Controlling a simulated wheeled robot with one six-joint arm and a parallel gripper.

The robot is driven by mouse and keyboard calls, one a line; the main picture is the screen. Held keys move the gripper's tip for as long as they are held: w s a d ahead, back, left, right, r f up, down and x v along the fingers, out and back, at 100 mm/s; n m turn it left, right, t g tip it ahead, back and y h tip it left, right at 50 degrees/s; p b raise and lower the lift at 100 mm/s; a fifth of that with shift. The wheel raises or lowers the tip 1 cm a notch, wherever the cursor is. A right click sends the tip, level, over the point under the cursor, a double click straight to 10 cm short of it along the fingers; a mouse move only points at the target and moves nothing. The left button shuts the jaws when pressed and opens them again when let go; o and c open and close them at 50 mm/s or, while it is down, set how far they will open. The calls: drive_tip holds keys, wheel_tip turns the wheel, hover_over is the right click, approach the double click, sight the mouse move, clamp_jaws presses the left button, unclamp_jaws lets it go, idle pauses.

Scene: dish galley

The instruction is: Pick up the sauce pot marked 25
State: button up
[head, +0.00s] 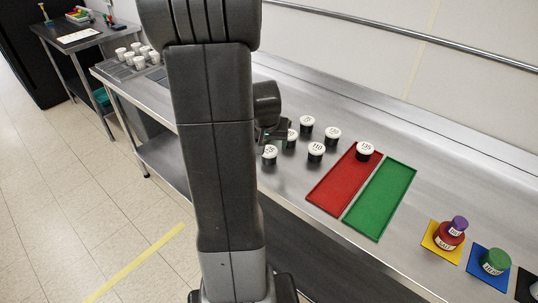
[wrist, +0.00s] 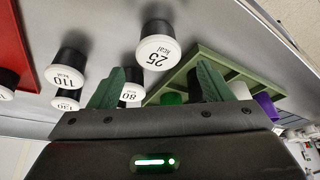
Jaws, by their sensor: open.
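The sauce pot marked 25 (wrist: 156,50) is black with a white lid reading "25 kcal". In the wrist view it stands upper middle, ahead of the gap between my fingers. My gripper (wrist: 160,78) is open and empty, one finger to each side of that gap. Pots marked 110 (wrist: 66,74), 130 (wrist: 66,102) and 80 (wrist: 131,91) are close by. In the head view my gripper (head: 273,131) is partly hidden behind my arm, beside the group of pots. The front-left pot (head: 269,155) there has a mark too small to read surely.
A red tray (head: 337,190) with a pot on it and a green tray (head: 384,203) lie to the right. Coloured jars stand on mats farther right. White-lidded cups (head: 121,53) stand far left. A green divided rack (wrist: 240,75) shows in the wrist view, near my right-hand finger.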

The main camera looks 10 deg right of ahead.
sight(269, 150)
drive_tip(key=x, duration=0.4)
drive_tip(key=shift+s+f+p, duration=0.15)
drive_tip(key=shift+s+p, duration=0.15)
drive_tip(key=shift+p, duration=0.1)
drive_tip(key=shift+w+f, duration=0.3)
drive_tip(key=shift+f, duration=0.3)
drive_tip(key=c, duration=1)
